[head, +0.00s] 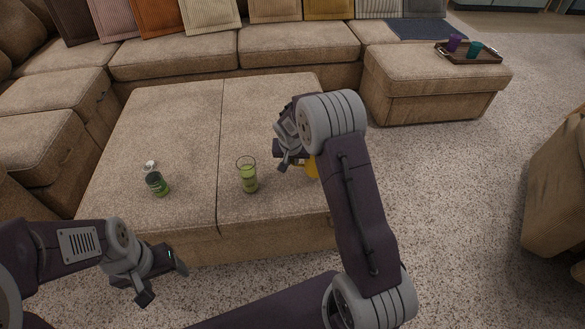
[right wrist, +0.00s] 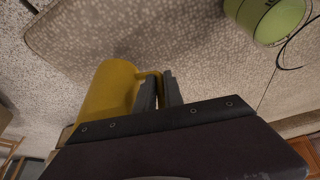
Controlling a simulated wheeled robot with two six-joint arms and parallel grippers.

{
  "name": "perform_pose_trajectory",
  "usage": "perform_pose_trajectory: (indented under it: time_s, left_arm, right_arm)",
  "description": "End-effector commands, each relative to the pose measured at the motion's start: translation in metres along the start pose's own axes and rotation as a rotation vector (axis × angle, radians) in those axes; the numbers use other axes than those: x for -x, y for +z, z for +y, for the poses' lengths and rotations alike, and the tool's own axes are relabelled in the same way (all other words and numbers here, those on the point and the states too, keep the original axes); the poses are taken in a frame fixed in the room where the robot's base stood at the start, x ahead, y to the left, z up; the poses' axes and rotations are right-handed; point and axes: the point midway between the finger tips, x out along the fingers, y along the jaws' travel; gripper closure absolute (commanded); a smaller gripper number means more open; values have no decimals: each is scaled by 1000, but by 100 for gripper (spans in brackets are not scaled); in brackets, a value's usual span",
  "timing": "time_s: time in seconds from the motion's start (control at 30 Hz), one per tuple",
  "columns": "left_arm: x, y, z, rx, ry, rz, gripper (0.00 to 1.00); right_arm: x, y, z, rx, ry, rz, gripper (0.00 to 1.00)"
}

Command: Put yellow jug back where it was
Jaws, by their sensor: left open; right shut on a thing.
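The yellow jug (head: 313,168) is mostly hidden behind my right arm in the head view, over the right part of the large beige ottoman (head: 180,110). My right gripper (head: 284,164) is shut on it. In the right wrist view, the jug (right wrist: 108,92) shows at left, with its handle between the fingers of my right gripper (right wrist: 158,92). I cannot tell whether the jug touches the ottoman. My left gripper (head: 166,284) is open and empty, in front of the ottoman's near edge.
A green bottle with a white top (head: 156,183) stands further left. A tray (head: 484,56) with a purple cup (head: 454,43) and a teal cup (head: 474,49) is on the back-right seat. The ottoman's back-left area is clear.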

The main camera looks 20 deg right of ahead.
Motion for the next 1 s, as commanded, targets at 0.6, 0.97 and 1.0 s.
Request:
perform_pose_trajectory:
  time_s: [0.6, 0.97, 1.0]
  left_arm:
    - [-25, 3, 0, 0, 0, 0, 29]
    - [-20, 2, 0, 0, 0, 0, 29]
    - [-18, 2, 0, 0, 0, 0, 29]
  right_arm:
    - [-34, 15, 0, 0, 0, -1, 71]
    - [-30, 13, 0, 0, 0, -1, 66]
    - [-26, 12, 0, 0, 0, 0, 66]
